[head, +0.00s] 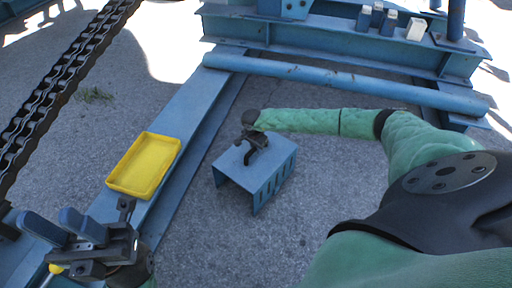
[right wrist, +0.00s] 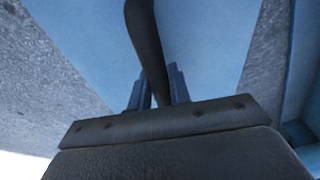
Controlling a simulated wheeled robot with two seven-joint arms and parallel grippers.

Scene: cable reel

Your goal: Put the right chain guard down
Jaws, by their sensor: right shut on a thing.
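The right chain guard (head: 272,180) is a blue box-like cover with slots along its side and a dark handle on top. It is in the middle of the head view, level, over the grey ground; I cannot tell whether its lower edges touch the ground. My right gripper (head: 256,143) is shut on the handle. In the right wrist view the dark curved handle (right wrist: 147,45) runs between the blue fingers (right wrist: 158,92), with the guard's blue top (right wrist: 85,35) behind. My left gripper (head: 62,228) is at the lower left, away from the guard, its blue fingers apart and empty.
A yellow tray (head: 146,166) sits on the blue beam (head: 192,118) left of the guard. A heavy chain (head: 62,83) runs along the far left. A blue pipe (head: 345,80) and frame with small blocks (head: 389,22) lie behind. Bare ground (head: 215,240) is open around the guard.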

